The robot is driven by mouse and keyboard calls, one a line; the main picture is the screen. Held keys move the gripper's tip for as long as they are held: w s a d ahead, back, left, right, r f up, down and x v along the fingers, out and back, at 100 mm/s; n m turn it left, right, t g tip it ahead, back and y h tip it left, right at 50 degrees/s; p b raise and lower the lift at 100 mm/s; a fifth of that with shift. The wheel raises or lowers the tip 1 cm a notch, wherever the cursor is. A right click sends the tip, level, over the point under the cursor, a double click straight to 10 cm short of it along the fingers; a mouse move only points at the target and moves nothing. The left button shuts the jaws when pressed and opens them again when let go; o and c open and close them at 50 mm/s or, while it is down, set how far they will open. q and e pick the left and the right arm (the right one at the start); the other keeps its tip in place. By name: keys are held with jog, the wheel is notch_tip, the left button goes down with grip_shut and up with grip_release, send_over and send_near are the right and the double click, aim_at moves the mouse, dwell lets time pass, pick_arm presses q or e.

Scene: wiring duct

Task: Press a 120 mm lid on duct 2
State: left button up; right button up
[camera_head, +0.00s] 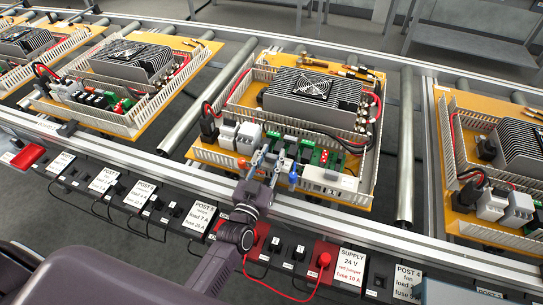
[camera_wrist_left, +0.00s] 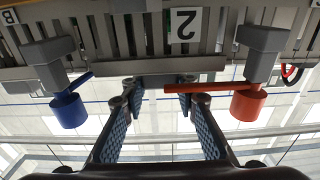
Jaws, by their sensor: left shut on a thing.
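My left gripper (camera_head: 268,164) is over the front edge of the middle orange panel, at its slotted duct (camera_head: 213,157). In the left wrist view the two blue textured fingers of the gripper (camera_wrist_left: 162,96) stand apart on either side of a thin grey piece (camera_wrist_left: 155,80), which looks like the lid. The gripper is shut on it. Beyond it is the slotted grey duct 2 (camera_wrist_left: 222,30), with an upside-down label "2" (camera_wrist_left: 183,25). Whether the lid touches the duct, I cannot tell. The right gripper is not in view.
A blue-ended part (camera_wrist_left: 68,110) and a red-ended part (camera_wrist_left: 248,106) flank the fingers. A finned heatsink (camera_head: 312,92) stands behind on the panel. Black and red posts with labels, such as the supply post (camera_head: 349,262), line the front rail. Other panels sit on both sides.

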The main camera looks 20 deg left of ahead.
pick_arm(q)
jog(key=shift+f, duration=0.3)
jog(key=o, duration=1.1)
jog(key=s, duration=1.2)
jog(key=shift+a+f, duration=0.15)
jog(key=shift+a, duration=0.1)
